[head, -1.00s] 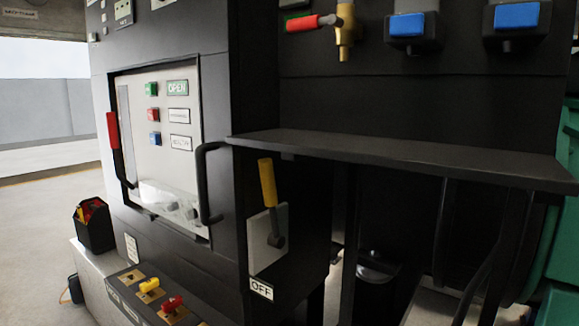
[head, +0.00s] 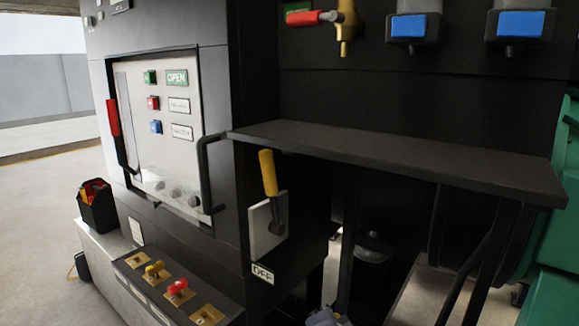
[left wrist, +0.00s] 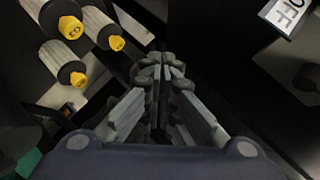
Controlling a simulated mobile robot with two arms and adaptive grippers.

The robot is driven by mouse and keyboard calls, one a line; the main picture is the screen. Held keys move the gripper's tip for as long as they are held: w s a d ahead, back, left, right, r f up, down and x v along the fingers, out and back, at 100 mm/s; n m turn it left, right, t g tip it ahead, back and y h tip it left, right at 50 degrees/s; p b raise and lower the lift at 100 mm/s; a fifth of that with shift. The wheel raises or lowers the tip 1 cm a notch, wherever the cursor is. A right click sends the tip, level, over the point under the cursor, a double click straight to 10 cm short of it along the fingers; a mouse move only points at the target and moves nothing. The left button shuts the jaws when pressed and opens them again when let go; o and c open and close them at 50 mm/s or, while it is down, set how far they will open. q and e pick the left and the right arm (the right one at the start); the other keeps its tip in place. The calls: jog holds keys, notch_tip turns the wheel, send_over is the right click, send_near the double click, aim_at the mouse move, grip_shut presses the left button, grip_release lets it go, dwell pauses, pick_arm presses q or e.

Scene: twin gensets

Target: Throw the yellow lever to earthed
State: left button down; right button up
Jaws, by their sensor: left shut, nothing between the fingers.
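The yellow lever (head: 268,173) stands up from its dark pivot, leaning slightly left. It is on a pale plate (head: 262,240) on the black cabinet side, under the shelf. An OFF label (head: 263,274) is below the plate. My left gripper (left wrist: 165,72) is shut and empty in the left wrist view. The OFF label shows there at the top right (left wrist: 287,14), apart from the fingers; the yellow handle does not show. In the head view only a small bluish-grey piece of my left arm shows at the bottom edge. My right gripper is not in view.
A black shelf (head: 400,158) juts out right of the lever, with braces below. A bar handle (head: 207,175) and a red-handled lever (head: 113,118) flank the panel. A low panel (head: 180,288) bears small yellow and red knobs. Yellow-capped cylinders (left wrist: 65,28) show in the left wrist view.

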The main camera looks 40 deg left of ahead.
aim_at(271, 192)
pick_arm(q)
jog(key=w+a+r+y, duration=0.1)
jog(key=r+y, duration=0.2)
jog(key=r, duration=0.7)
jog(key=w+a+r+y, duration=0.1)
jog(key=r+y, duration=0.2)
jog(key=r, duration=0.7)
jog(key=w+a+r+g+y, duration=0.1)
jog(key=r+y, duration=0.2)
jog(key=r, duration=0.7)
jog(key=shift+w+a+n, duration=0.25)
jog(key=shift+a+n, duration=0.05)
jog(key=shift+a, duration=0.05)
jog(key=shift+a+r, duration=0.1)
jog(key=r+p+x, duration=0.1)
jog(key=p+x, duration=0.4)
jog(key=x, duration=0.5)
jog(key=s, duration=0.1)
jog(key=s+f+p, duration=0.1)
jog(key=s+p, duration=0.1)
jog(key=s, duration=0.1)
jog(key=shift+a+f, duration=0.15)
jog(key=shift+f, duration=0.15)
jog(key=shift+f, duration=0.1)
